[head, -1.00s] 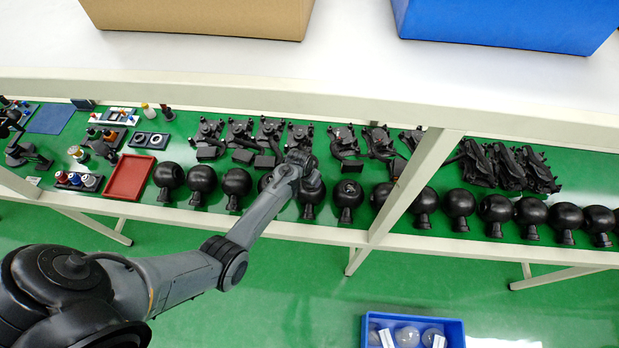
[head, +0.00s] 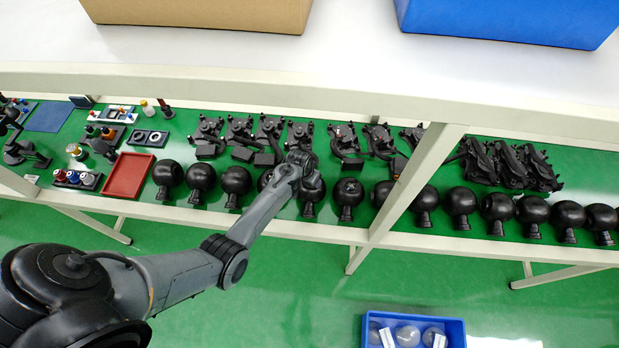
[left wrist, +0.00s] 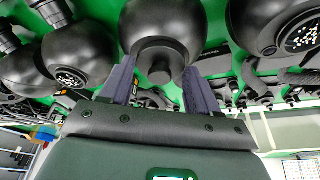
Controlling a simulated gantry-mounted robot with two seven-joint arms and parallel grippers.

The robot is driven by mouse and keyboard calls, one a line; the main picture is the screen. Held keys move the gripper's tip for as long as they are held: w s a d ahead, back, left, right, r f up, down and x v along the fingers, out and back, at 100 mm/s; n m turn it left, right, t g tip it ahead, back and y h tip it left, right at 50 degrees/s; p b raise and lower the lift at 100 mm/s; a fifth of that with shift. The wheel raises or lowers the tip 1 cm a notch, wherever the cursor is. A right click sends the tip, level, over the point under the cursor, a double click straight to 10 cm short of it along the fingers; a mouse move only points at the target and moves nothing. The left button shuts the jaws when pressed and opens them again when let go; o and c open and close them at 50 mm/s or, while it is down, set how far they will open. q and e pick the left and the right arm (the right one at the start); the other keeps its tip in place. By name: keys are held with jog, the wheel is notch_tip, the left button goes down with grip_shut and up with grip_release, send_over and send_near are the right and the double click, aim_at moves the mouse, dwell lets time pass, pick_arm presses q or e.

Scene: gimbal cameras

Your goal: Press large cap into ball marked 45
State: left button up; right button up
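A row of black balls with short necks stands along the front of the green bench. One ball right of my left arm (head: 347,190) has pale marks on it, too small to read. In the left wrist view, a black ball (left wrist: 163,30) is straight ahead, its neck between the fingers of my left gripper (left wrist: 160,88). The fingers are open, with gaps on both sides of the neck. A ball at the right (left wrist: 290,30) carries white dotted marks; I cannot read a 45. I cannot pick out the large cap. My right gripper is not in view.
Black camera mechanisms (head: 300,133) stand behind the balls. A red tray (head: 127,176) and small parts lie at the left. A slanted pale post (head: 415,180) crosses the bench front. A blue bin (head: 455,330) is at the bottom.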

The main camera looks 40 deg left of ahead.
pick_arm(q)
jog(key=o, duration=0.4)
jog(key=shift+r, duration=0.15)
jog(key=shift+s+r, duration=0.2)
jog(key=shift+r, duration=0.35)
jog(key=v, duration=0.9)
jog(key=shift+s+r+p, duration=0.1)
jog(key=shift+r+p, duration=0.15)
jog(key=shift+p, duration=0.1)
